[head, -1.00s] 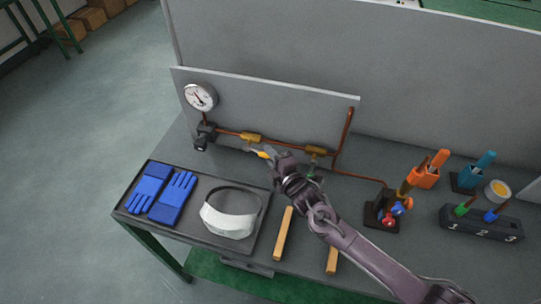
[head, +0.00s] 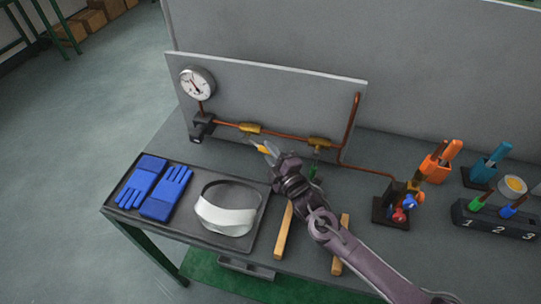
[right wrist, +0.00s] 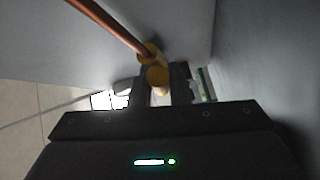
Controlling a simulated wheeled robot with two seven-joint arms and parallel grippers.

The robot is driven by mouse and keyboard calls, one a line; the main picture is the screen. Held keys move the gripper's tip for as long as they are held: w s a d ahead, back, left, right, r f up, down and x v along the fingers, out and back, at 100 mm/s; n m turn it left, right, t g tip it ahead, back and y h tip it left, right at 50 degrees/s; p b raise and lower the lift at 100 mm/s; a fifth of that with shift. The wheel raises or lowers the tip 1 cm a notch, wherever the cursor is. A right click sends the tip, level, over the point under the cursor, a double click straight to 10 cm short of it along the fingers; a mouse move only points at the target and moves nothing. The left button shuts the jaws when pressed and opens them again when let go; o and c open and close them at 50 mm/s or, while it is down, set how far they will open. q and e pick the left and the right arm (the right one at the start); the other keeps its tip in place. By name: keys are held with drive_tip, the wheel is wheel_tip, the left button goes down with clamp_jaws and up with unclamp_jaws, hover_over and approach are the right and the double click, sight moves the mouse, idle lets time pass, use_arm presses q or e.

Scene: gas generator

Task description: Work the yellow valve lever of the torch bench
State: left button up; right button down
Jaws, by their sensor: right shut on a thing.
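The torch bench has a copper pipe on an upright grey panel with two brass valves. The yellow valve lever (head: 262,148) hangs from the left valve (head: 250,128), towards the front right. My right gripper (head: 269,151) is shut on this lever in front of the pipe. In the right wrist view the yellow lever (right wrist: 158,77) sits between the fingers, just below the brass valve body (right wrist: 150,52). The fingers hide part of the lever. My left gripper is in neither view.
The right valve (head: 319,142) has a green lever (head: 314,168) close to my right gripper. A gauge (head: 197,83) is at the panel's left. Blue gloves (head: 153,188) and a white visor (head: 228,215) lie front left. A numbered block (head: 492,222) stands at the right.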

drive_tip(key=c, duration=1.4)
unclamp_jaws()
drive_tip(key=shift+o, duration=0.2)
